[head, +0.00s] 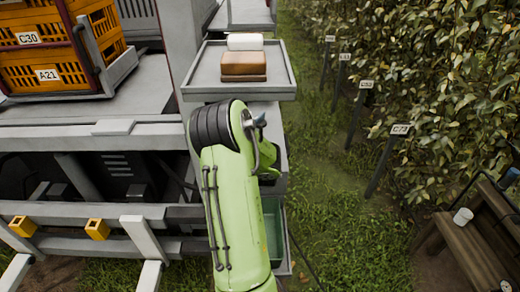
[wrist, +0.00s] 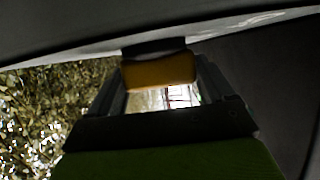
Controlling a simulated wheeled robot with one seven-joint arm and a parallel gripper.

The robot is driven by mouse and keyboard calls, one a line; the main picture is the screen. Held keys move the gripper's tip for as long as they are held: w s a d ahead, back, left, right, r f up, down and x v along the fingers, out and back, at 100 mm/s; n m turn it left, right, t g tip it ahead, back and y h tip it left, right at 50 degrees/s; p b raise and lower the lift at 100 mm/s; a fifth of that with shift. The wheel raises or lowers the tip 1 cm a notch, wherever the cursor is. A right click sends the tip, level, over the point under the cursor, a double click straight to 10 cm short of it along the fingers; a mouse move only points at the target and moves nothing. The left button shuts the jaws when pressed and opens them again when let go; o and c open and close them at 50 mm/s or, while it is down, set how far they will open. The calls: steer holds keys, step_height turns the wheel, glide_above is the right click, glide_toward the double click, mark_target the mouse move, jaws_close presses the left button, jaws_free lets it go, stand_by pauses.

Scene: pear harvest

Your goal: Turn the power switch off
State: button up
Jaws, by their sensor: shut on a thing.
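In the wrist view an orange-yellow block (wrist: 160,72), which looks like the power switch's handle, sits between the two dark fingers of my gripper (wrist: 160,66). My gripper is shut on it. Its upper end meets a dark piece under a dark grey surface (wrist: 60,35). Any on or off marking is hidden. In the head view my green arm reaches forward to the right side of the grey cart, and it hides the switch and my fingertips.
Orange crates (head: 35,70) stand on the cart at left. A green bin (head: 272,232) is low beside my arm. Open grass (head: 340,220) and label posts (head: 383,160) lie right.

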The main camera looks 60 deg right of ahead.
steer(key=n+t+b, duration=0.1)
steer(key=b, duration=0.1)
steer(key=n+t+y+b, duration=0.1)
steer(key=b, duration=0.2)
steer(key=shift+s+d+f+n+t, duration=0.15)
steer(key=shift+d+f+n+t, duration=0.05)
steer(key=shift+f+n+t, duration=0.15)
steer(key=n+t+y+b, duration=0.1)
steer(key=b, duration=0.1)
steer(key=n+t+y+b, duration=0.1)
steer(key=n+y+b, duration=0.1)
steer(key=b, duration=0.1)
steer(key=shift+a+r+b, duration=0.15)
steer(key=shift+b, duration=0.2)
steer(key=shift+t+y, duration=0.25)
steer(key=shift+y, duration=0.05)
steer(key=o, duration=0.9)
steer(key=v, duration=1.5)
steer(key=shift+s+a+r, duration=0.2)
steer(key=shift+r, duration=0.05)
